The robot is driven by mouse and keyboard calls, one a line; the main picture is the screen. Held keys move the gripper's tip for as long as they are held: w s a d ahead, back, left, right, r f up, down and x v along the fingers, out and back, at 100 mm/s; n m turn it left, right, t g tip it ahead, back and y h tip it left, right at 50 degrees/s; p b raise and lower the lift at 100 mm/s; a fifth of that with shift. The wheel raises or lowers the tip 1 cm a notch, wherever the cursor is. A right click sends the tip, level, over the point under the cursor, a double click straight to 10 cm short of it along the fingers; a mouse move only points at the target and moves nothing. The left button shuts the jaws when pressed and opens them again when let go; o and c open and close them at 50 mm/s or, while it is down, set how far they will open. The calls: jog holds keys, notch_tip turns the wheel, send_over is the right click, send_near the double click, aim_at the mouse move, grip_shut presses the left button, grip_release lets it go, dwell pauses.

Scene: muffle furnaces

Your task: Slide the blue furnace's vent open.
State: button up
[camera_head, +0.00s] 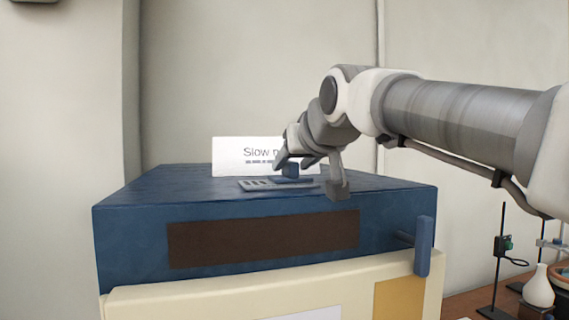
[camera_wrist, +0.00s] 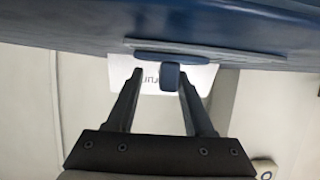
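The blue furnace (camera_head: 180,205) stands in front of me, with a dark brown panel on its front. On its top is the vent, a light slotted plate (camera_head: 255,185) with a blue slider and an upright blue knob (camera_head: 291,170). Several slots of the plate show left of the slider. My gripper (camera_head: 308,163) is open above the furnace top, close to the knob. In the wrist view the knob (camera_wrist: 170,76) lies between the tips of the two spread fingers (camera_wrist: 160,85), with gaps on both sides. Whether the fingertips reach past the knob is unclear.
A white sign (camera_head: 230,155) stands behind the vent, partly hidden by my gripper. A blue handle (camera_head: 424,245) sticks out at the furnace's front right. A side table (camera_head: 470,303) at lower right holds a stand and a white flask (camera_head: 539,288).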

jog(key=shift+a, duration=0.15)
jog(key=b+v, duration=0.2)
jog(key=v, duration=1.5)
jog(key=shift+s, duration=0.25)
jog(key=shift+r, duration=0.1)
